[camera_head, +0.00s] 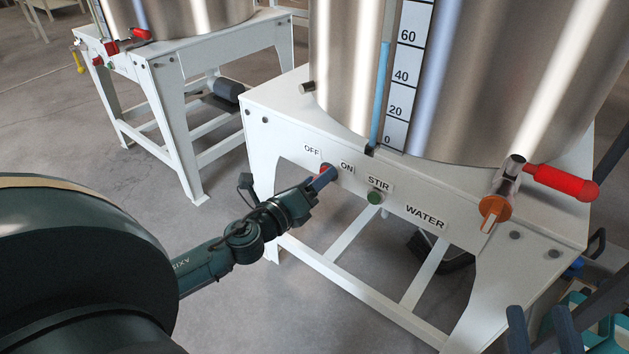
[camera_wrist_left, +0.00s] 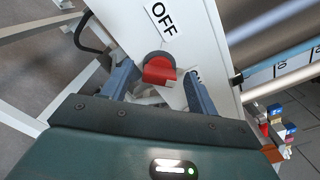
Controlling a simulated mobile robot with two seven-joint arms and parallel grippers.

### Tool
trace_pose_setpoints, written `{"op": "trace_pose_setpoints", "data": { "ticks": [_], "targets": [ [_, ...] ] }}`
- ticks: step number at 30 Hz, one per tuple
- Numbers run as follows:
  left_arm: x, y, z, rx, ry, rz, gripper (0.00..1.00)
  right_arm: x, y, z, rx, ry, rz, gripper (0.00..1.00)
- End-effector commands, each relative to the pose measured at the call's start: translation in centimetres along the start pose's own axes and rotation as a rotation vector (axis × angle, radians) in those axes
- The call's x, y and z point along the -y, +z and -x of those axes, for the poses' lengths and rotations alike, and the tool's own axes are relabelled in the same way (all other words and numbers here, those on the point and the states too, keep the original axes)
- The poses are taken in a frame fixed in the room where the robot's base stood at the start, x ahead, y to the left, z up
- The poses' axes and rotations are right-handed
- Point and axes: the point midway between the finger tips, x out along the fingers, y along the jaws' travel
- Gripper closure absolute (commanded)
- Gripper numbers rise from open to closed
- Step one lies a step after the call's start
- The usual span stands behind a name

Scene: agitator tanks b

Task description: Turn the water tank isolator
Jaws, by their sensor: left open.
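The water tank isolator is a red rotary knob (camera_head: 326,168) on the white front panel, between the OFF and ON labels. It also shows in the left wrist view (camera_wrist_left: 159,70), just below the OFF label. My left gripper (camera_head: 321,179) is at the knob. In the left wrist view its two blue fingers (camera_wrist_left: 160,80) stand open on either side of the knob, with a gap visible at each side. The ON label is mostly hidden there by a finger. My right gripper (camera_head: 540,312) is low at the right edge, its blue fingers apart and nothing seen between them.
A green STIR button (camera_head: 375,197) and the WATER label (camera_head: 426,216) are right of the knob. A second tank stand (camera_head: 160,75) is behind left.

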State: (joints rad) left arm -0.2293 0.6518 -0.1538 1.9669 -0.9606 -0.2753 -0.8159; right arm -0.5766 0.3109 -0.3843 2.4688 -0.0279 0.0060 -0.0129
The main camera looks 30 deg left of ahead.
Motion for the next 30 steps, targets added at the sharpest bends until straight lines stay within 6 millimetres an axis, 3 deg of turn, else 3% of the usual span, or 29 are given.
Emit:
{"op": "trace_pose_setpoints", "data": {
  "ticks": [6, 22, 30],
  "targets": [
    [-0.01, -0.01, 0.00, 0.000, 0.000, 0.000, 0.42, -0.02, -0.05, -0.02, -0.002, 0.000, 0.001, 0.64],
    [0.02, -0.01, 0.02, 0.000, -0.001, 0.000, 0.85, -0.07, -0.18, -0.14, -0.007, 0.000, 0.003, 0.64],
    [0.04, -0.02, 0.03, -0.001, -0.001, 0.029, 0.86, -0.06, -0.24, -0.17, -0.005, -0.001, 0.002, 0.64]
  ]
}}
